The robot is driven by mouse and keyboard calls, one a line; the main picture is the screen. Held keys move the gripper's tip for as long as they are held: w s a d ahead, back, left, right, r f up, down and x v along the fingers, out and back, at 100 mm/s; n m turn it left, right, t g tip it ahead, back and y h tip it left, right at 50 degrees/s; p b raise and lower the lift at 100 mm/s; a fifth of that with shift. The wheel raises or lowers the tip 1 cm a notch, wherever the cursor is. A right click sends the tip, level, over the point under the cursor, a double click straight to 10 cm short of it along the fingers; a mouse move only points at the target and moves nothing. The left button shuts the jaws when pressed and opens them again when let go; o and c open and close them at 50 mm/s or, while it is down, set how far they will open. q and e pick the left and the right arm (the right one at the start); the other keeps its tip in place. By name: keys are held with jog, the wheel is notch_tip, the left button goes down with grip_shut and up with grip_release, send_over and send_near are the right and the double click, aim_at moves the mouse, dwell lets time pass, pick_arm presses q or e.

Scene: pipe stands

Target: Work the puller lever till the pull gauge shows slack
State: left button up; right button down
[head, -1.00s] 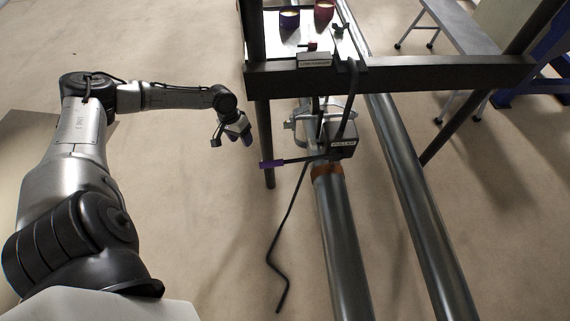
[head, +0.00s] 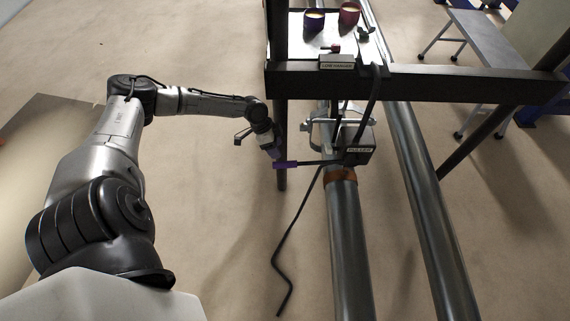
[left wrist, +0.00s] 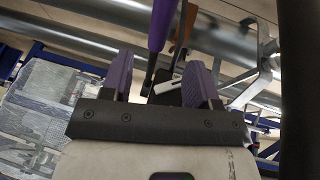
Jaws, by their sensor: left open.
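The puller (head: 358,150) is a dark labelled box at the pipe clamp under the crossbeam. Its lever is a thin black rod running left to a purple grip (head: 286,164). My left gripper (head: 276,152) is at the grip's outer end; contact cannot be told. In the left wrist view my left gripper (left wrist: 160,82) has its purple fingers apart, and the purple lever grip (left wrist: 161,24) lies ahead of the gap between them. The lever's black rod (left wrist: 150,75) shows in the gap. I cannot make out a pull gauge reading. My right gripper is out of view.
A black crossbeam (head: 410,83) on posts spans above the pipe (head: 347,245); a second pipe (head: 428,200) runs alongside. A bent black rod (head: 282,260) hangs left of the pipe. Purple (head: 314,22) and red (head: 348,15) round cups sit behind the beam.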

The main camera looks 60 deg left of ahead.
aim_at(284, 162)
pick_arm(q)
jog(key=b+x, duration=0.2)
jog(key=x, duration=0.7)
jog(key=c, duration=0.4)
grip_shut()
